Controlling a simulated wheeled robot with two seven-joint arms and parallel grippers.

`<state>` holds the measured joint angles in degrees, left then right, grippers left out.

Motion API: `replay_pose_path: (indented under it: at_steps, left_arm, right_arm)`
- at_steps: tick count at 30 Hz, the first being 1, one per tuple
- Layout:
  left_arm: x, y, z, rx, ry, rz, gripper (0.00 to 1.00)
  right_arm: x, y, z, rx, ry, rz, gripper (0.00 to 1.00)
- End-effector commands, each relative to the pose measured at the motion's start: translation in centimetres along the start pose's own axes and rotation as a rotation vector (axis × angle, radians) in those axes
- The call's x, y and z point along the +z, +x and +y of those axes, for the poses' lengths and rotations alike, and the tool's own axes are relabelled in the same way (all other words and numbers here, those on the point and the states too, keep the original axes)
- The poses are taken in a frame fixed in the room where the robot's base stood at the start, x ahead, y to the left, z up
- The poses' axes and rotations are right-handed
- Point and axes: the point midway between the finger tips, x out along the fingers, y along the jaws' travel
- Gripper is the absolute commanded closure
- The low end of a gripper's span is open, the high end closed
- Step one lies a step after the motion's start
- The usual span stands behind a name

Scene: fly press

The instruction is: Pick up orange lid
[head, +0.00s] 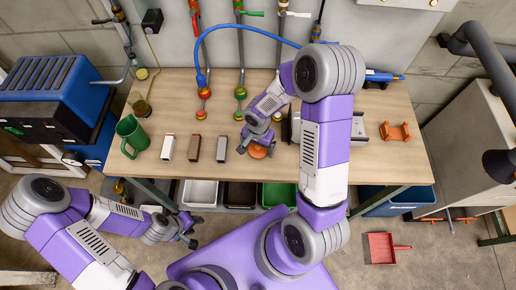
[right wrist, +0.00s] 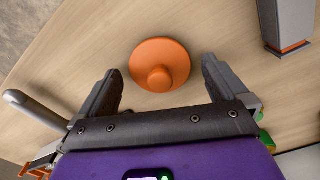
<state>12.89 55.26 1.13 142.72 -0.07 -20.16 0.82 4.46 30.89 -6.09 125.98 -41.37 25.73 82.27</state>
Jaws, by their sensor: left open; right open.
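The orange lid (right wrist: 160,65) is a round disc with a knob on top, lying on the wooden table. In the head view the orange lid (head: 258,153) is near the table's front edge, partly hidden by my right gripper (head: 257,142). In the right wrist view my right gripper (right wrist: 161,75) is open, with one finger on each side of the lid. The fingers appear apart from it, and nothing is held. My left gripper (head: 188,232) is open and empty, low in front of the table.
A grey block (head: 221,149), a brown block (head: 194,148) and a white block (head: 168,147) stand left of the lid. A green mug (head: 131,135) is further left. An orange part (head: 394,132) lies at the right. A blue hose (head: 240,27) arches above the table.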

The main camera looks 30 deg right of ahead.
Motion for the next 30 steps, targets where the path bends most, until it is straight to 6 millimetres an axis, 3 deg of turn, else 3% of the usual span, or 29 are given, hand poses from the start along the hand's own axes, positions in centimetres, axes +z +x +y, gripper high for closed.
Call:
replay_pose_path:
  at_steps: [7, 18, 25, 30]
  left_arm:
    - [0.0, 0.0, 0.0, 0.0, 0.0, 0.0, 0.56]
    - [0.0, 0.0, 0.0, 0.0, 0.0, 0.0, 0.56]
    - [0.0, -0.1, 0.0, 0.0, 0.0, 0.0, 0.56]
    - [0.0, -0.4, 0.2, 0.0, 0.0, 0.0, 0.56]
  right_arm:
    - [0.0, 0.1, 0.0, -0.002, 0.001, 0.001, 0.02]
    - [0.0, 0.1, 0.0, -0.002, 0.001, 0.001, 0.54]
    - [0.0, -0.2, 0.0, -0.002, 0.001, 0.001, 0.55]
    - [-0.1, -2.5, -0.1, -0.006, 0.003, 0.004, 0.55]
